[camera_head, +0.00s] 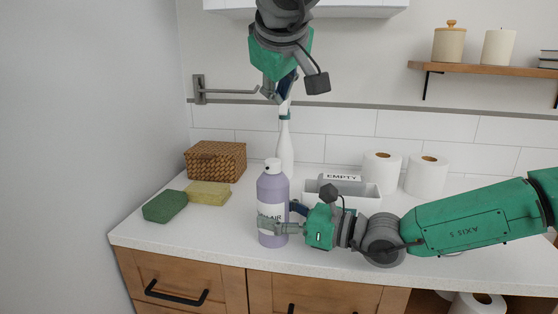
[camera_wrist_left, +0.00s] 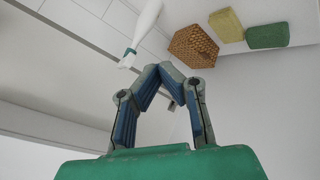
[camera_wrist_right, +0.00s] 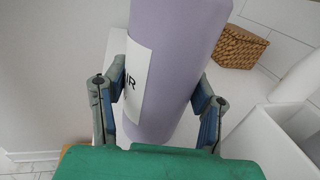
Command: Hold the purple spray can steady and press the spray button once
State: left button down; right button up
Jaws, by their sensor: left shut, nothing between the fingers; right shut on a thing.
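The purple spray can (camera_head: 272,190) stands upright on the white counter, with a white nozzle top (camera_head: 272,165) and a white label. My right gripper (camera_head: 272,226) is shut around the can's lower body from the right. In the right wrist view the can (camera_wrist_right: 178,60) fills the space between the two fingers (camera_wrist_right: 160,105). My left gripper (camera_head: 279,98) is shut and empty, high above the can and in front of a white spray bottle. In the left wrist view its fingertips (camera_wrist_left: 168,70) meet, and the purple can is not visible there.
A white spray bottle (camera_head: 285,150) stands behind the can. A wicker basket (camera_head: 216,160), a yellow sponge (camera_head: 208,193) and a green sponge (camera_head: 165,206) lie left. A wall rail (camera_head: 230,92) runs behind.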

aim_at(278, 161)
pick_arm(q)
jog(key=shift+f, duration=4.4)
pick_arm(e)
jog(key=shift+f, duration=0.1)
pick_arm(q)
jog(key=shift+f, duration=0.2)
jog(key=shift+s+a+f, duration=0.1)
jog(key=shift+f, duration=0.05)
jog(key=shift+f, duration=0.55)
jog(key=shift+r, duration=0.95)
jog(key=shift+r, duration=2.5)
